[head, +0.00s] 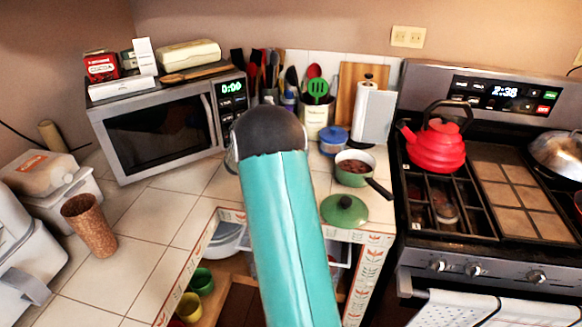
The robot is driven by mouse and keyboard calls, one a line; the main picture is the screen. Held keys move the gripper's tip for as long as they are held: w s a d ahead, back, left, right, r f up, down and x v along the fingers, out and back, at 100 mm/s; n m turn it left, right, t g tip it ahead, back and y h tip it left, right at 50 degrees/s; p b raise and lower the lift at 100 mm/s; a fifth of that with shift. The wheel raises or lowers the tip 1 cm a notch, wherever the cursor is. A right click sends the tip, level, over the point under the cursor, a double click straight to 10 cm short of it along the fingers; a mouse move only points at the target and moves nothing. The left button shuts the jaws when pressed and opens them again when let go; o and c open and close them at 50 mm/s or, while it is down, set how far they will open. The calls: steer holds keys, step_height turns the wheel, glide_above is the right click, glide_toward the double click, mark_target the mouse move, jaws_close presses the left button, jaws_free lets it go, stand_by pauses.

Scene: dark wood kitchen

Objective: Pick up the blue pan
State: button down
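A small blue pot with a blue lid (333,138) stands on the tiled counter, against the back by the utensil holder. It is the only blue cookware I can make out, and I cannot tell whether it is the blue pan. A green pan (353,178) with brownish contents and a dark handle stands just in front of it. My teal arm rises through the middle of the view and ends in a dark rounded joint left of these pots. My gripper does not show, so its state and anything in it are hidden.
A green lid (344,211) lies near the counter's front edge. The stove (490,170) on the right bears a red kettle (436,145) and a silver pan (560,152). A microwave (165,126) and a brown cup (89,225) stand left. Tiles between them are clear.

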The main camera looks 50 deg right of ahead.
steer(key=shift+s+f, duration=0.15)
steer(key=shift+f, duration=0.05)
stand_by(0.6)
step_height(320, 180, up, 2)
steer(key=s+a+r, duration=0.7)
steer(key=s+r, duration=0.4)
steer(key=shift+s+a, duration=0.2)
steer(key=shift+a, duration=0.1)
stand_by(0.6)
